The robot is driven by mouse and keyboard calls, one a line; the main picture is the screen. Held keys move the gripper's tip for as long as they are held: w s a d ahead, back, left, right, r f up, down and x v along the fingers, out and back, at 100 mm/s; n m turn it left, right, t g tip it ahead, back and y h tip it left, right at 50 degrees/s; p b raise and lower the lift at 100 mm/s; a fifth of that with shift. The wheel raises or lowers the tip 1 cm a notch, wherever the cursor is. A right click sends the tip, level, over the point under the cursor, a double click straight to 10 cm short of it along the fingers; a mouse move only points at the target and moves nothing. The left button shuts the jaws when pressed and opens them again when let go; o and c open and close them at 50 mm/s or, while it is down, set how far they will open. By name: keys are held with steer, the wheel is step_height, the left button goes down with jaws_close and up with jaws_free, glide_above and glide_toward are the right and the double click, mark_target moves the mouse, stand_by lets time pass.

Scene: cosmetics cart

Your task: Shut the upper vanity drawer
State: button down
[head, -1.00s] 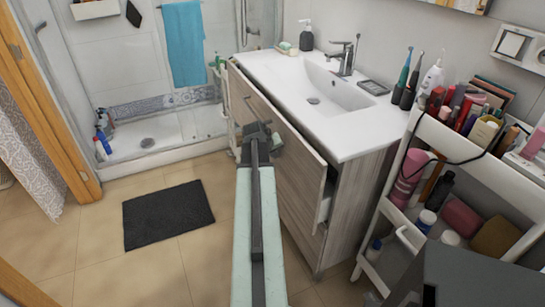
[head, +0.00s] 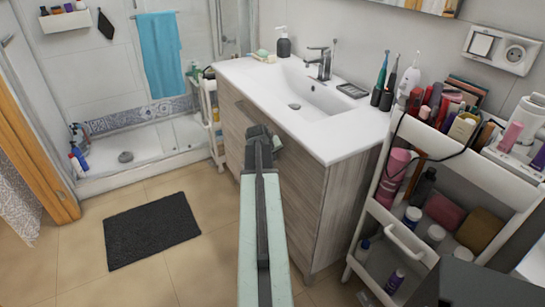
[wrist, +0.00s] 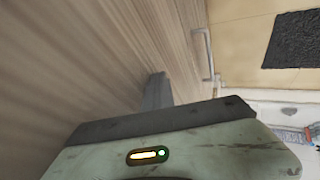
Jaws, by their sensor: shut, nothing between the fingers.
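The vanity (head: 335,200) has a grey-brown wood front under a white sink top. Its upper drawer (head: 300,165) looks flush with the cabinet, with no gap visible at its right end. My gripper (head: 263,138) is shut and empty, up against or very near the upper part of the front; contact cannot be told. My arm hides the middle of the front. In the wrist view the wood front (wrist: 90,60) fills the left side, close to the dark fingers (wrist: 156,92). A metal handle (wrist: 206,50) shows beyond them.
A white cart (head: 405,240) loaded with cosmetics stands close to the vanity's right side. A dark mat (head: 152,230) lies on the tiled floor at left, with open floor around it. A shower (head: 150,150) is behind.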

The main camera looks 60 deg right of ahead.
steer(key=shift+s+d+r, duration=0.15)
steer(key=shift+s+d, duration=0.1)
steer(key=shift+d, duration=0.2)
steer(key=w+a+r+p, duration=0.2)
steer(key=a+r+p, duration=0.5)
steer(key=a, duration=0.3)
steer(key=shift+r+p, duration=0.35)
steer(key=shift+p, duration=0.25)
steer(key=shift+w+a, duration=0.1)
steer(key=shift+a, duration=0.05)
